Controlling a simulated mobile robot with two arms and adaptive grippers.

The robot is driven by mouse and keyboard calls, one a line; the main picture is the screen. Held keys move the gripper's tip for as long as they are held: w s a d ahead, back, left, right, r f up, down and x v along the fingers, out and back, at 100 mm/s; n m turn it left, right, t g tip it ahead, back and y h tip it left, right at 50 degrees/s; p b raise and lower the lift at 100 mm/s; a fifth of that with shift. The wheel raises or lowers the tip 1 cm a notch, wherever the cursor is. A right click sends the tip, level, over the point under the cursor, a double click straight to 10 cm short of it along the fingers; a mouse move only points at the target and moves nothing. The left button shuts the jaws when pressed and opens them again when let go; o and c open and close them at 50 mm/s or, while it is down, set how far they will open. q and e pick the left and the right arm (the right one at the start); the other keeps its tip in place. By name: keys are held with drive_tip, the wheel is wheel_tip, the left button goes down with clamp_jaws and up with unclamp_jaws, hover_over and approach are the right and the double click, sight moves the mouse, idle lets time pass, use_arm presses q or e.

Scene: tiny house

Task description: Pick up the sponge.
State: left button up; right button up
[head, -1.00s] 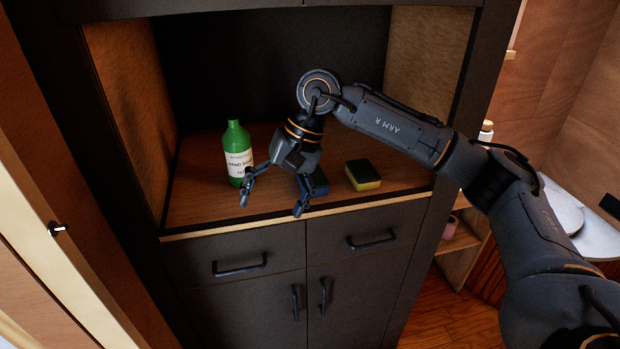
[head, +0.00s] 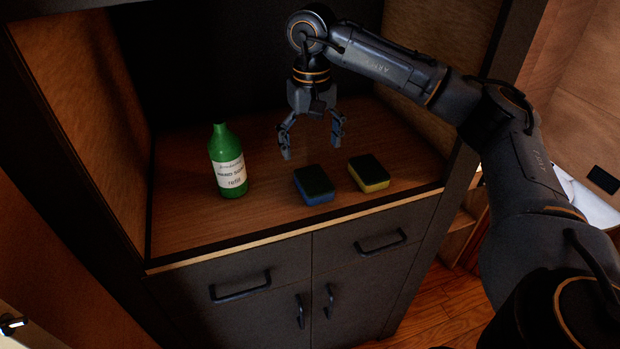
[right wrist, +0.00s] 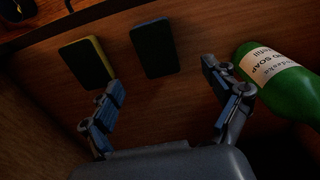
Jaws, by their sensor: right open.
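Two sponges with dark tops lie on the wooden cabinet shelf (head: 265,223). One is a blue sponge (head: 314,185), the other a yellow sponge (head: 369,173) just to its right. My right gripper (head: 312,148) is open and empty, pointing down above and a little behind the blue sponge. In the right wrist view the blue sponge (right wrist: 155,48) lies ahead of the open fingers (right wrist: 160,92), about between them. The yellow sponge (right wrist: 87,63) lies to its left there, beyond the left finger. My left gripper is not in view.
A green soap bottle (head: 228,162) stands upright on the shelf to the left, and also shows at the right of the right wrist view (right wrist: 280,82). The shelf has side walls and a dark back. Drawers with handles (head: 240,287) are below its front edge.

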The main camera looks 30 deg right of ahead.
sight(316, 182)
drive_tip(key=f, duration=0.3)
drive_tip(key=shift+s+f+p, duration=0.2)
drive_tip(key=shift+f+p, duration=0.1)
drive_tip(key=shift+p, duration=0.1)
drive_tip(key=shift+d+f+p, duration=0.1)
drive_tip(key=shift+f+p, duration=0.25)
drive_tip(key=shift+f, duration=0.2)
drive_tip(key=f, duration=0.1)
drive_tip(key=f+p, duration=0.1)
drive_tip(key=f, duration=0.1)
drive_tip(key=shift+s+d+f+p, duration=0.2)
drive_tip(key=shift+s+f+p, duration=0.05)
drive_tip(key=shift+f+p, duration=0.1)
drive_tip(key=shift+f, duration=0.25)
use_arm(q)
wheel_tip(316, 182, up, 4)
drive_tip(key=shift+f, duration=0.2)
use_arm(e)
drive_tip(key=shift+w+f, duration=0.1)
drive_tip(key=shift+f, duration=0.05)
drive_tip(key=shift+c, duration=0.2)
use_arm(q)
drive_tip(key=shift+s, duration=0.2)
use_arm(e)
drive_tip(key=c, duration=0.8)
